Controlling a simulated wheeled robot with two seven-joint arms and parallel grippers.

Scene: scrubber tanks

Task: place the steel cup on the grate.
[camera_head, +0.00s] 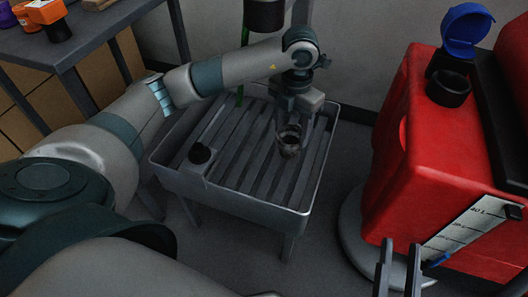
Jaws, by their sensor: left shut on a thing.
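The steel cup (288,145) is small, dark and shiny, with its open top facing up. My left gripper (290,126) points down and is shut on the cup at its upper part. The cup is over the right half of the slatted grate (235,160), which lies in a grey basin on legs. I cannot tell whether the cup's bottom touches the slats. My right gripper (398,268) is at the bottom right, with its two fingers apart and nothing between them.
A red tank (425,150) with a blue open cap (467,27) stands to the right. A table (75,42) with small containers is at the upper left. Several slats around the cup are bare.

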